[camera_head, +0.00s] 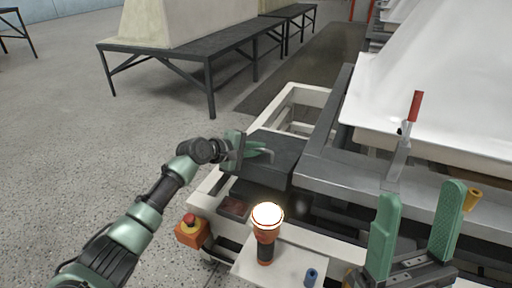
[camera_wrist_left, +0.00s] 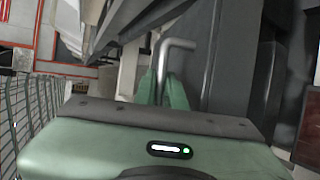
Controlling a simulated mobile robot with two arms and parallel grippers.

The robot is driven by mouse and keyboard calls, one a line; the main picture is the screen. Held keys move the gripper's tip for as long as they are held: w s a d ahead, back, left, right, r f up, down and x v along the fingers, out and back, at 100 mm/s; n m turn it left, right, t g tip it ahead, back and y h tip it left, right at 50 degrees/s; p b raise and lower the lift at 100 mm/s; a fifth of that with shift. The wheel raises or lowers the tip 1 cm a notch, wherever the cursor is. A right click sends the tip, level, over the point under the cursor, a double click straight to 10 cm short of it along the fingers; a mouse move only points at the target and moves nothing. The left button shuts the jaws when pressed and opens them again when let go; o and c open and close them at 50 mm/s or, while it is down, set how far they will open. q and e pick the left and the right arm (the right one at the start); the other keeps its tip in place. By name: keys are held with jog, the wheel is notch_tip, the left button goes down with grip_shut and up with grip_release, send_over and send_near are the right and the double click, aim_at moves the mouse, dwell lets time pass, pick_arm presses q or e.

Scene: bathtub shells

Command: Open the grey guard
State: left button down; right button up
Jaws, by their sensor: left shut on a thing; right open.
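The grey guard (camera_head: 278,148) is a dark box-like cover in the middle of the head view, beside the grey metal frame. It seems to lie flat. A bent metal handle (camera_wrist_left: 176,46) shows in the left wrist view, against a grey surface. My left gripper (camera_head: 268,154) reaches in from the left at the guard's near left side. In the left wrist view, its green fingers (camera_wrist_left: 163,84) are shut on the handle. They partly hide the handle's lower part. My right gripper (camera_head: 420,210) is open and empty at the lower right, near the frame's edge.
A lit orange torch (camera_head: 266,236) stands on a white shelf in front, beside a small blue object (camera_head: 311,276). A red emergency button on an orange box (camera_head: 191,230) is at left. A red-handled clamp (camera_head: 405,135) stands by the white shell (camera_head: 440,85).

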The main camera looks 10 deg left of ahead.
pick_arm(q)
jog(key=r+p, duration=0.1)
jog(key=w+r+p, duration=0.1)
jog(key=r, duration=0.1)
jog(key=shift+w+d+r, duration=0.1)
jog(key=shift+d, duration=0.1)
pick_arm(e)
jog(key=w+a+f+g+h, duration=0.2)
jog(key=w+f+g, duration=0.4)
jog(key=w, duration=0.4)
pick_arm(q)
jog(key=w+d+r+p, duration=0.1)
jog(key=w+r+p, duration=0.1)
jog(key=w+r, duration=0.2)
jog(key=shift+w+d+r+p, duration=0.15)
jog(key=shift+d+r+p, duration=0.15)
jog(key=shift+r, duration=0.7)
pick_arm(e)
jog(key=w+f+g+h, duration=0.3)
jog(key=f+g, duration=0.4)
jog(key=f, duration=0.4)
jog(key=shift+w+d+f+g, duration=0.15)
jog(key=shift+d+g, duration=0.15)
jog(key=shift+d, duration=0.15)
